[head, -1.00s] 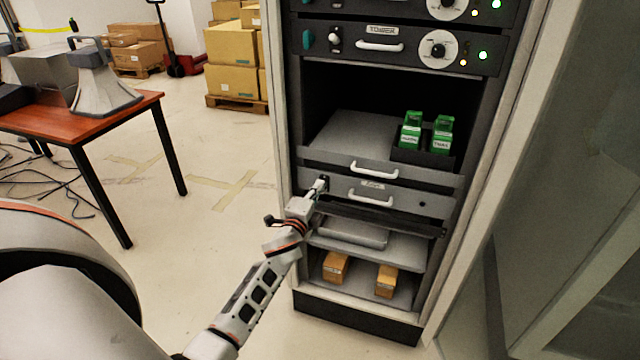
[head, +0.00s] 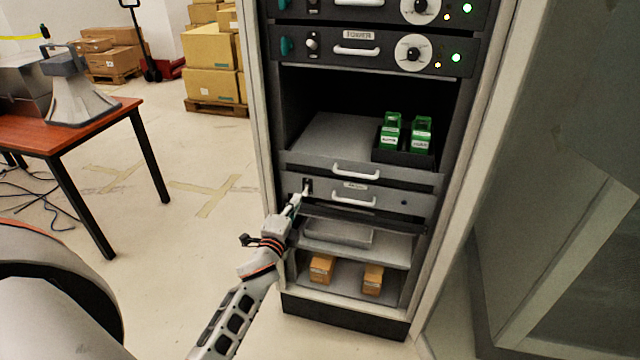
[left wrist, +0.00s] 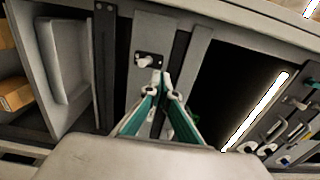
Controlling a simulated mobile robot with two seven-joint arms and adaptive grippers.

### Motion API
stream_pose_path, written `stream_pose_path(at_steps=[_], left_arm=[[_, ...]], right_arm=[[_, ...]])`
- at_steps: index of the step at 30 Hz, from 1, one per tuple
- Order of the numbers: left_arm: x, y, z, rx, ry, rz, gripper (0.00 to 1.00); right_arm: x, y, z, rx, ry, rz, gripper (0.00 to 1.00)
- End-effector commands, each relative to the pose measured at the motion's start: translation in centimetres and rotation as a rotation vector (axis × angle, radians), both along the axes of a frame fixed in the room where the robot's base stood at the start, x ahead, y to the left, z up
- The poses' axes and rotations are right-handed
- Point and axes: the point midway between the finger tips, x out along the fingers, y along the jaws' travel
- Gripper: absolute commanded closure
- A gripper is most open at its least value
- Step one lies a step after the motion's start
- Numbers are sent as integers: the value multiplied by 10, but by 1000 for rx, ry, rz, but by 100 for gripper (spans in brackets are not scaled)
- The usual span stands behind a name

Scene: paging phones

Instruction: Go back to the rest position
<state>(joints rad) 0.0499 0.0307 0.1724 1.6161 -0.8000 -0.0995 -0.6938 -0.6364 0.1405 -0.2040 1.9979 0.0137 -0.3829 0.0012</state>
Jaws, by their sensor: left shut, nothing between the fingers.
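My left gripper (head: 303,190) is shut and empty, in front of the left end of a grey drawer panel (head: 385,198) in the rack. In the left wrist view its teal-sided fingertips (left wrist: 161,82) meet just below a small light knob (left wrist: 147,61) on a dark plate. Whether the tips touch the knob cannot be told; they look slightly apart. My right gripper is in neither view.
The rack's shelf above holds two green boxes (head: 404,134) in a black tray. Lower shelves hold a grey tray (head: 338,233) and two small orange-brown boxes (head: 322,268). A red-topped table (head: 60,128) stands left, with open floor between.

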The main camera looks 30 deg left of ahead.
Motion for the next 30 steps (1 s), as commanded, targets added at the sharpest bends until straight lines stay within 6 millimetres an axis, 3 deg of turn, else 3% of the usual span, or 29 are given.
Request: stream_pose_path(at_steps=[7,11,14,21,27,30], left_arm=[[-4,-3,-5,-22,5,-5,100],[-32,-23,-35,-157,41,-32,100],[-72,-52,-71,-352,97,-59,100],[-192,-137,-149,-886,289,-57,100],[-277,-194,-180,-1223,438,7,100],[-302,-211,-186,-1319,482,35,100]], right_arm=[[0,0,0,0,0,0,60],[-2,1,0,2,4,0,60],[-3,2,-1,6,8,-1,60],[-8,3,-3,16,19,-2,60],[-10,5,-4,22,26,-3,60],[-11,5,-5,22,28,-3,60]])
